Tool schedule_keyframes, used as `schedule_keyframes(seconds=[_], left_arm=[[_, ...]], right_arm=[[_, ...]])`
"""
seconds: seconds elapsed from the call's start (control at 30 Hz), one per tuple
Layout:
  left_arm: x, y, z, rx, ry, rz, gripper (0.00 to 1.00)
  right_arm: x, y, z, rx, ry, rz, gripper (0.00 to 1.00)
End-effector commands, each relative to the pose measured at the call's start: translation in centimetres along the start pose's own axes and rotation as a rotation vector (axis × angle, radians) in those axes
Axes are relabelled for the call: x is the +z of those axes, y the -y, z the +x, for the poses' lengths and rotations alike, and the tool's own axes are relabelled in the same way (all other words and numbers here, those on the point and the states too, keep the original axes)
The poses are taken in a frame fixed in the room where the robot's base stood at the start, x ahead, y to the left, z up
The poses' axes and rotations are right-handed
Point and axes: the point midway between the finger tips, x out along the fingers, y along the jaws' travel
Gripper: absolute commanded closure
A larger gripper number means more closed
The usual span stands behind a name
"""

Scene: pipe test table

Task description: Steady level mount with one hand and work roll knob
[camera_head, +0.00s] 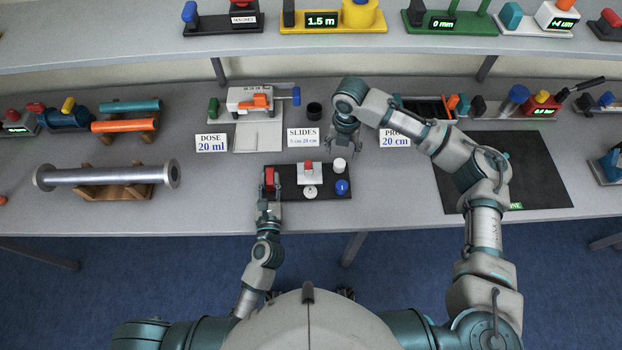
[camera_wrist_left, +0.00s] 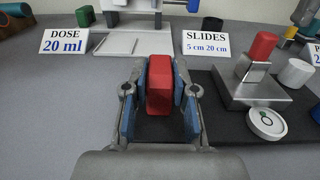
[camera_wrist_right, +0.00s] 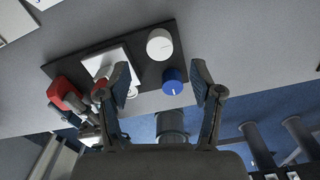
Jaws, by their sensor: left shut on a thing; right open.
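The level mount is a black base plate (camera_head: 288,192) with a red block (camera_head: 269,177) at its left end. At the right end stand a white knob (camera_head: 339,165) and a blue knob (camera_head: 342,187); no label shows which is roll. My left gripper (camera_wrist_left: 160,95) is shut on the left red block, one finger on each side. My right gripper (camera_head: 344,152) is open and empty, above and behind the white knob. The blue knob (camera_wrist_right: 173,80) appears between its fingers (camera_wrist_right: 163,88).
Signs for dose (camera_head: 211,142), slides (camera_head: 303,138) and a partly hidden one (camera_head: 394,138) stand behind the mount. A metal pipe (camera_head: 105,177) on wooden supports lies left. A dark mat (camera_head: 535,175) lies right. The table's front edge is close to the mount.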

Motion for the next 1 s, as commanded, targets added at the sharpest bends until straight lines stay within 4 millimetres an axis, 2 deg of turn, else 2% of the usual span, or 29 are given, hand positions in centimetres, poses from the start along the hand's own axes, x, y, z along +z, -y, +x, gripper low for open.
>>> schedule_keyframes(seconds=[0.2,0.4,0.6,0.9,1.0], left_arm=[[0.0,0.0,0.0,-0.001,0.000,0.000,1.00],[0.0,0.0,0.0,-0.001,0.000,0.000,1.00],[0.0,0.0,0.0,-0.001,0.000,0.000,1.00],[0.0,0.0,0.0,-0.001,0.000,0.000,1.00],[0.0,0.0,0.0,-0.001,0.000,0.000,1.00]], right_arm=[[0.0,0.0,3.7,0.000,-0.002,0.001,0.35],[0.0,0.0,6.2,0.000,-0.002,0.001,0.35],[0.0,0.0,7.3,0.002,0.000,0.002,0.35],[0.0,0.0,7.4,0.002,0.000,0.002,0.35],[0.0,0.0,7.4,0.002,0.000,0.002,0.60]])
